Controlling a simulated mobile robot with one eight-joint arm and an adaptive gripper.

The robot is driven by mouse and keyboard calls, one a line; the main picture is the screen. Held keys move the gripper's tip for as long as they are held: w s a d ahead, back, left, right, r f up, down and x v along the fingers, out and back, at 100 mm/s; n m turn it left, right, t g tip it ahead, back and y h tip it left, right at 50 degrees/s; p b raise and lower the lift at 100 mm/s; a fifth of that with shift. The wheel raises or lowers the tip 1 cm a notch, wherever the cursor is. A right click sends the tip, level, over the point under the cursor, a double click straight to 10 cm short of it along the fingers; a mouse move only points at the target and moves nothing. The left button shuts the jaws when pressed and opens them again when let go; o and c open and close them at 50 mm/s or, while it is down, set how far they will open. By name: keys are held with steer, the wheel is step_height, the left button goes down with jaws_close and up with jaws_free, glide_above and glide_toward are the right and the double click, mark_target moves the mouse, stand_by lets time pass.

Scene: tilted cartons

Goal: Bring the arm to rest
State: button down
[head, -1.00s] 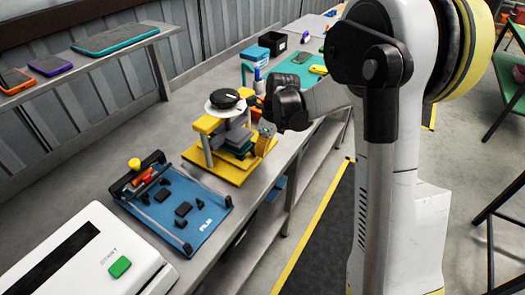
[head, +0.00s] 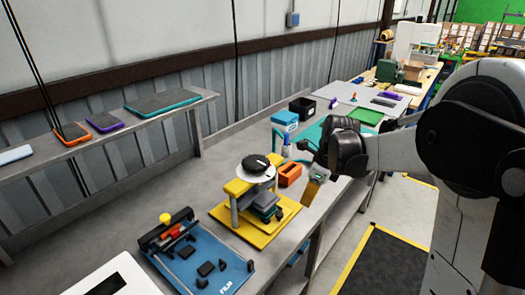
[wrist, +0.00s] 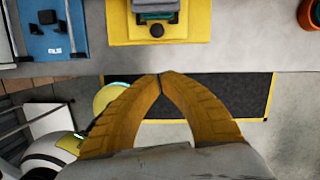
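My gripper (head: 311,192) hangs at the front edge of the workbench, right of the yellow press-like stand and apart from it. In the wrist view, its two yellow fingers (wrist: 160,77) meet at the tips with nothing visible between them. Below them are the grey floor and a dark mat, just off the bench edge. My arm reaches in from the right in the head view. The yellow stand (head: 228,217) carries a white disc with a black round piece on top; its yellow base also shows at the top of the wrist view (wrist: 195,25).
A blue film tray (head: 215,270) with small dark pieces lies front left of the stand. Phones lie on the shelf (head: 85,143). The mat (head: 385,265) and aisle floor look clear.

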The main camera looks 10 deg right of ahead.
steer(key=s+a+r+n+t, duration=0.1)
steer(key=s+a+n, duration=0.1)
steer(key=s+n, duration=0.5)
steer(key=s+a+r+n+t+h+b, duration=0.1)
steer(key=s+a+r+n+t, duration=0.1)
steer(key=s+n, duration=0.5)
steer(key=s+a+r+n+t+h+b, duration=0.1)
steer(key=s+a+r+n+t, duration=0.1)
steer(key=s+n, duration=0.5)
steer(key=a+n, duration=0.1)
steer(key=n, duration=0.4)
steer(key=shift+a, duration=0.35)
steer(key=shift+f, duration=0.1)
